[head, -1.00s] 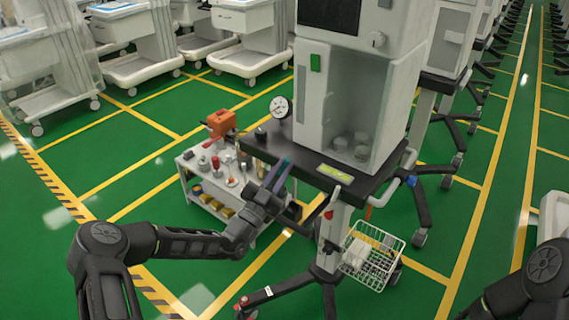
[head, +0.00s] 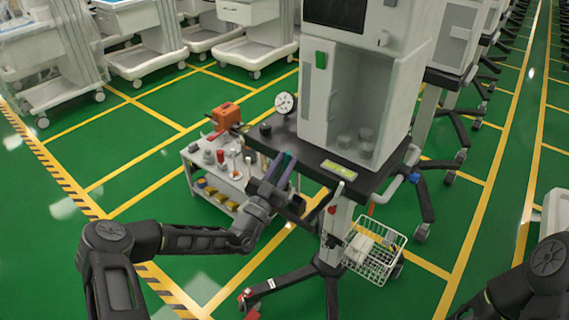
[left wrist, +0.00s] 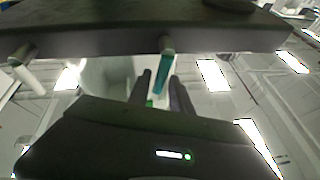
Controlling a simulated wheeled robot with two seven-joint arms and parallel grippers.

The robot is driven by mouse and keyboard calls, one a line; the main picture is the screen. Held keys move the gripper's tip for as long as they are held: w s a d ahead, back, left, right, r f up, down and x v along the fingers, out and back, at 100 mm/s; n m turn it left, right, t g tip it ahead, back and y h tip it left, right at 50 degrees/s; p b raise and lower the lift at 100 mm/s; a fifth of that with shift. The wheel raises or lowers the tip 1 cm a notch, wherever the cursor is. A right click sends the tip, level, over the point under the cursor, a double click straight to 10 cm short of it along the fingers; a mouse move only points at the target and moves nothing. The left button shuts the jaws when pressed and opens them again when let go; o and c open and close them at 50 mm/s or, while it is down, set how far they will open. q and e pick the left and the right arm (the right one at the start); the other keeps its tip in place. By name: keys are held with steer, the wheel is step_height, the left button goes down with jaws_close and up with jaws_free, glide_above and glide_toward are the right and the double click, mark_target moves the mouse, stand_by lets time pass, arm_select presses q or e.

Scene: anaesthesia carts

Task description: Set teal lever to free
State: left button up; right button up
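The teal lever (left wrist: 161,76) hangs from a round pivot on the dark edge of the cart top in the left wrist view. In the head view its teal colour (head: 288,158) shows at the cart's near edge, by my fingertips. My left gripper (head: 280,171) is open, with its fingers pointing up towards that edge. In the left wrist view the gripper's two dark fingers (left wrist: 162,88) stand apart, one on each side of the lever's lower end. I cannot tell whether either touches it. My right gripper is out of view.
The dark cart top (head: 312,158) carries a tall white cabinet (head: 350,95) and a gauge (head: 285,103). A wire basket (head: 375,262) hangs on the cart's right side. A small white trolley (head: 200,160) with several items stands close on the left. Green floor in front is mostly clear.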

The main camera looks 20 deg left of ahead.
arm_select(q)
steer(key=shift+o, duration=0.9)
steer(key=shift+s, duration=0.1)
steer(key=v, duration=0.7)
steer(key=shift+s+b, duration=0.25)
steer(key=shift+b, duration=0.1)
steer(key=shift+f, duration=0.15)
